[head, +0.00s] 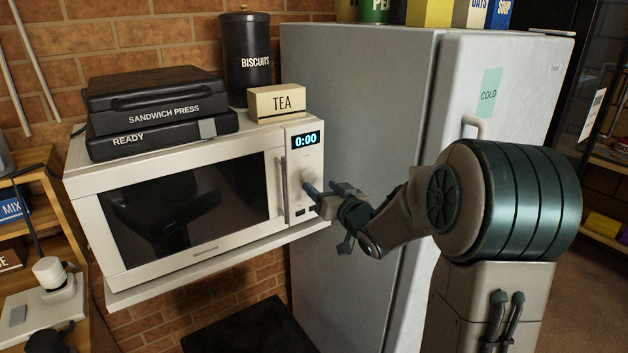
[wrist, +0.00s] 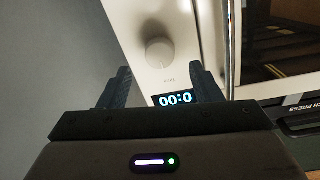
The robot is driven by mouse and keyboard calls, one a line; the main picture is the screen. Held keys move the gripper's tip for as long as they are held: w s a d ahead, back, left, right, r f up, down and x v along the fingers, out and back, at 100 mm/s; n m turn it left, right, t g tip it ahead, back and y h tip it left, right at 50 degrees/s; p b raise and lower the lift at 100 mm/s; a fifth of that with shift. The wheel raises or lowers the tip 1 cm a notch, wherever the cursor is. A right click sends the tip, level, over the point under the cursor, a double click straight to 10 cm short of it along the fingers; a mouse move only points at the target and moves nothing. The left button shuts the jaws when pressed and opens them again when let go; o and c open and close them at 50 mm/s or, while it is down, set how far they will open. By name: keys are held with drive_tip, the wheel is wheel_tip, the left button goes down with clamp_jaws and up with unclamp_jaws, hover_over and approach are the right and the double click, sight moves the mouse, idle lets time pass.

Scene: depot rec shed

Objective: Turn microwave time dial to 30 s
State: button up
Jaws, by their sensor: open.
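The white microwave (head: 91,190) stands on a shelf, its door shut. Its display (head: 306,139) reads 0:00 and also shows upside down in the wrist view (wrist: 175,99). The round pale time dial (wrist: 159,52) sits on the panel beyond my fingertips in the wrist view. In the head view the dial (head: 307,175) is just left of my gripper (head: 327,190). My gripper is open, pointing at the panel, with its fingers to either side of the dial's line in the wrist view (wrist: 160,80). I cannot tell whether a finger touches the dial.
The vertical door handle (head: 283,187) is close left of the dial. A grey fridge (head: 360,120) stands close on the right. A sandwich press (head: 150,97), a tea box (head: 276,103) and a biscuit tin (head: 246,60) are on top of the microwave.

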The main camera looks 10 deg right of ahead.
sight(311, 178)
drive_tip(key=x, duration=0.5)
drive_tip(key=shift+s, duration=0.1)
drive_tip(key=c, duration=1)
